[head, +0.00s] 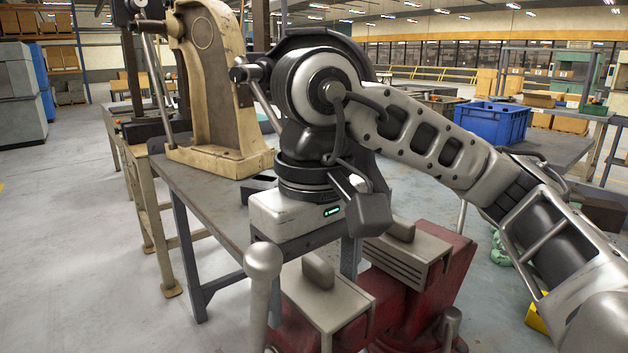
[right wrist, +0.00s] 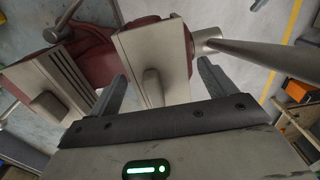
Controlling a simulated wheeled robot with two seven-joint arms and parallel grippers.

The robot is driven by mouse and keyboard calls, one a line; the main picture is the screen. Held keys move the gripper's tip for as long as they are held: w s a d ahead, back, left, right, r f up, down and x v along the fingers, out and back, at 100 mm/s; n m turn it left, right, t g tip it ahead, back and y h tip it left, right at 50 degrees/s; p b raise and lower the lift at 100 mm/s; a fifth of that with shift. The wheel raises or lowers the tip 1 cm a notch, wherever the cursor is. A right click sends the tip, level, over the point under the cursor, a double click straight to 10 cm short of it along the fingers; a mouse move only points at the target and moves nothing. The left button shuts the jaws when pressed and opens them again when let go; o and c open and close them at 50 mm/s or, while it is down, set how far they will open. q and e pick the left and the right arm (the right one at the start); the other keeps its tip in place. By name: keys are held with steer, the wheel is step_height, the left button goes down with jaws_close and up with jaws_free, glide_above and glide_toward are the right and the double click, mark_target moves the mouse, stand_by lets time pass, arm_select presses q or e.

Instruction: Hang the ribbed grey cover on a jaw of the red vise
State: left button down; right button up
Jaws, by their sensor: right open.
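The red vise (head: 395,300) stands at the lower middle of the head view, and its red body (right wrist: 90,50) shows in the right wrist view. The ribbed grey cover (head: 392,266), with dark grooves and a raised grip, sits on the vise's right side; it is at the left in the right wrist view (right wrist: 50,82). A plain grey cover or block (head: 335,305) with a similar grip sits on the vise's left side. My right gripper (head: 312,270) is open above it, its fingers (right wrist: 160,74) on either side of the plain piece's grip (right wrist: 152,88), apparently not touching it. My left gripper is not in view.
A steel bar with a rounded end (head: 263,258) rises beside the vise. A table (head: 215,200) behind carries a cream arbor press (head: 215,90). A blue crate (head: 492,122) stands on a bench farther right. Open floor (head: 90,240) lies to the left.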

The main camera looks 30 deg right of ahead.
mark_target(315, 265)
arm_select(q)
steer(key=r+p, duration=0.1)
steer(key=p, duration=0.1)
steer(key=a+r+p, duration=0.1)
steer(key=p, duration=0.2)
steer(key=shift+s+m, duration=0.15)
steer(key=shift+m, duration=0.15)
arm_select(e)
step_height(315, 265, up, 16)
steer(key=shift+f, duration=0.15)
